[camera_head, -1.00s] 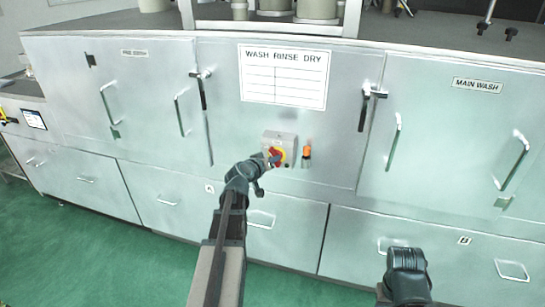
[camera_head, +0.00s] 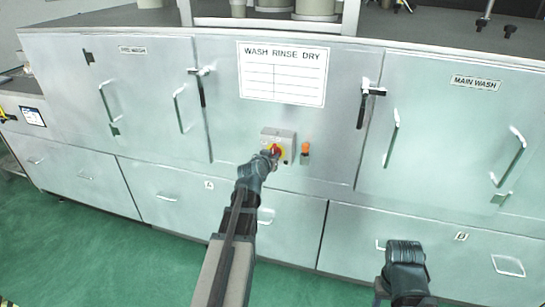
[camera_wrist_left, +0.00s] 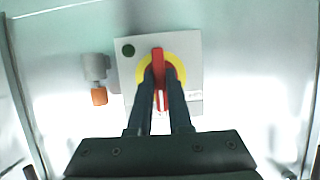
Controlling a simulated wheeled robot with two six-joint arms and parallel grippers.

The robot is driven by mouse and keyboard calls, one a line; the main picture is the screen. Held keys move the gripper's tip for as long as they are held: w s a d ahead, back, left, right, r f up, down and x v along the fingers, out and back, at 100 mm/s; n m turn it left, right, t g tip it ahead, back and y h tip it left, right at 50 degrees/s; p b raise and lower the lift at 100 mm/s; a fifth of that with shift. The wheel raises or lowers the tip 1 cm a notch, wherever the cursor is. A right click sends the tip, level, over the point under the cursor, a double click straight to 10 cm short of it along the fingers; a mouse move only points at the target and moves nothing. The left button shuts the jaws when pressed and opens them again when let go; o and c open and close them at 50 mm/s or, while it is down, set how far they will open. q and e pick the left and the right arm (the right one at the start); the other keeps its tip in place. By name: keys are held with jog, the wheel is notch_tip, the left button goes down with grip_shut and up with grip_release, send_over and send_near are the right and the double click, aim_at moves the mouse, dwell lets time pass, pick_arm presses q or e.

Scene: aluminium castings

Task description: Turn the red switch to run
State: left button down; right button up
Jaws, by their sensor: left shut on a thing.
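The red switch (camera_wrist_left: 157,62) sits on a yellow round plate on a grey switch box (camera_head: 289,136) on the front of the washing machine. In the left wrist view its red handle stands about upright between the two dark fingers of my left gripper (camera_wrist_left: 161,88). My left gripper is shut on the red handle, and it also shows at the box in the head view (camera_head: 271,158). The box's lettering is partly hidden and too small to read. My right arm's dark end shows at the lower right of the head view; its fingers are not visible.
An orange-tipped fitting (camera_head: 305,150) sticks out just right of the box. A "WASH RINSE DRY" sign (camera_head: 283,73) is above it. Door handles (camera_head: 371,92) stand out on both sides. The green floor (camera_head: 110,250) in front is clear.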

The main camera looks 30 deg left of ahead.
dwell(0.3)
pick_arm(q)
jog(key=c, duration=0.8)
grip_release()
jog(key=shift+c, duration=0.2)
